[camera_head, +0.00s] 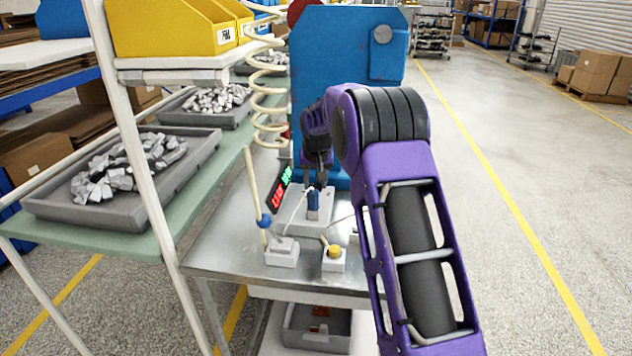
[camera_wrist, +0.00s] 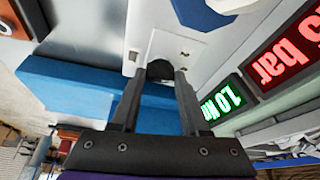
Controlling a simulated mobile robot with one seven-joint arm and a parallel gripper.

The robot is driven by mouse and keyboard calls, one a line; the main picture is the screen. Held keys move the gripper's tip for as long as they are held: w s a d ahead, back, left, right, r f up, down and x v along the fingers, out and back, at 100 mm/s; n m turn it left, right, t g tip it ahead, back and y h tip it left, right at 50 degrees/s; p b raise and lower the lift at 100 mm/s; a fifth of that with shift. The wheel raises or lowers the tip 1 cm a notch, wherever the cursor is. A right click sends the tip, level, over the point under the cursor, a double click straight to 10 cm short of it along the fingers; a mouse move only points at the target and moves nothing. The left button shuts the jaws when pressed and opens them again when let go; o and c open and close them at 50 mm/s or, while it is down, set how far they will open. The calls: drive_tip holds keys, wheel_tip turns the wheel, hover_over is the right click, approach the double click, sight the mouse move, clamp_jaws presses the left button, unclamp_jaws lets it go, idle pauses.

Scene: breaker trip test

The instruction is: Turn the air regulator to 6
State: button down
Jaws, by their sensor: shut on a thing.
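My gripper (camera_wrist: 160,76) reaches down to a pale fixture, with its two dark fingers close together. In the wrist view a dark round knob (camera_wrist: 160,68) sits between the fingertips, against a white panel (camera_wrist: 150,30); it appears to be the air regulator's knob. The fingers are shut on it and hide its sides; no scale or pointer is readable. In the head view my gripper (camera_head: 318,172) is over the metal bench and the knob cannot be made out. A red display (camera_wrist: 290,58) reads bar, upside down, its number partly cut off. A green display (camera_wrist: 222,104) sits beside it.
The metal bench (camera_head: 215,258) carries a white box with a yellow button (camera_head: 334,250) and another white box (camera_head: 282,254). A coiled cream hose (camera_head: 268,85) hangs at the left. A tall blue machine (camera_head: 340,50) stands behind. Trays of metal parts (camera_head: 130,170) are at the left.

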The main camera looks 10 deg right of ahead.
drive_tip(key=m+h+p, duration=0.1)
drive_tip(key=m, duration=0.1)
drive_tip(key=m+h, duration=0.1)
drive_tip(key=m, duration=0.2)
drive_tip(key=shift+w+a+r+m+g+p, duration=0.1)
drive_tip(key=shift+a+m+g+p, duration=0.1)
drive_tip(key=shift+m+g+p, duration=0.15)
drive_tip(key=m+g+p, duration=0.1)
drive_tip(key=m, duration=0.1)
drive_tip(key=m+h+p, duration=0.1)
drive_tip(key=m, duration=0.2)
drive_tip(key=shift+w+g+p, duration=0.1)
drive_tip(key=shift+g+p, duration=0.25)
drive_tip(key=shift+m, duration=0.35)
drive_tip(key=shift+c, duration=2)
unclamp_jaws()
drive_tip(key=v, duration=0.7)
drive_tip(key=shift+a, duration=0.3)
drive_tip(key=shift+d+r, duration=0.1)
drive_tip(key=shift+r, duration=0.05)
